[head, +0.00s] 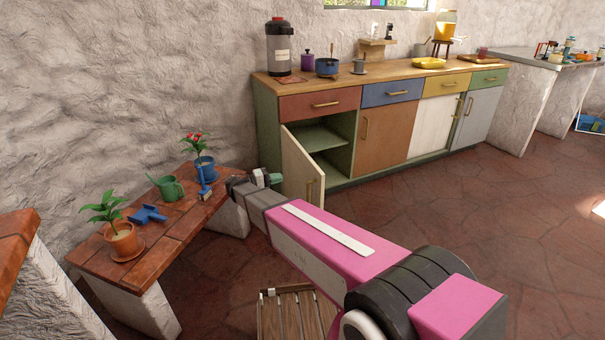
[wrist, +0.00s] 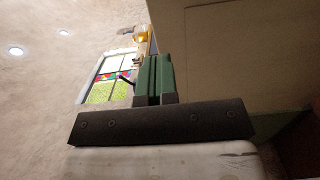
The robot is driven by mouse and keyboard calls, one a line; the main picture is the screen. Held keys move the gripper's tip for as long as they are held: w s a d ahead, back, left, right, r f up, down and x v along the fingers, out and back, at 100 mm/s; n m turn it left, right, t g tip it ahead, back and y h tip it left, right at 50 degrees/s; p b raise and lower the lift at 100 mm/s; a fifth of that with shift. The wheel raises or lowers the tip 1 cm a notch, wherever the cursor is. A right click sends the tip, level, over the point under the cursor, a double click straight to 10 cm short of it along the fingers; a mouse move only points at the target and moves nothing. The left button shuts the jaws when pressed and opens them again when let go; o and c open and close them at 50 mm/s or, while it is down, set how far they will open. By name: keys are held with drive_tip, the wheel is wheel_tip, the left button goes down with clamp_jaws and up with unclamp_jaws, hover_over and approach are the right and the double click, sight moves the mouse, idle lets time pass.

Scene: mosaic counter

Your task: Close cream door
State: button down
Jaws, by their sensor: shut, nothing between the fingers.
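The cream door (head: 298,168) is the leftmost door of the long cabinet. It stands wide open, swung out toward me, with a brass handle near its free edge. The green shelf compartment (head: 325,140) behind it is exposed. My gripper (head: 275,178) is just left of the door, at about its mid height; I cannot tell whether it touches it. In the wrist view, its green fingers (wrist: 154,78) are together with nothing between them. A broad dim panel (wrist: 240,60) fills the right of that view, probably the door.
A low bench (head: 150,235) with potted plants, a green watering can and blue tools stands left of my arm. A wooden slatted crate (head: 292,312) is on the floor below. The brown door (head: 383,133) and those right of it are shut. Floor to the right is clear.

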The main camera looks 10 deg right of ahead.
sight(314, 171)
drive_tip(key=x, duration=1.4)
drive_tip(key=shift+a, duration=0.1)
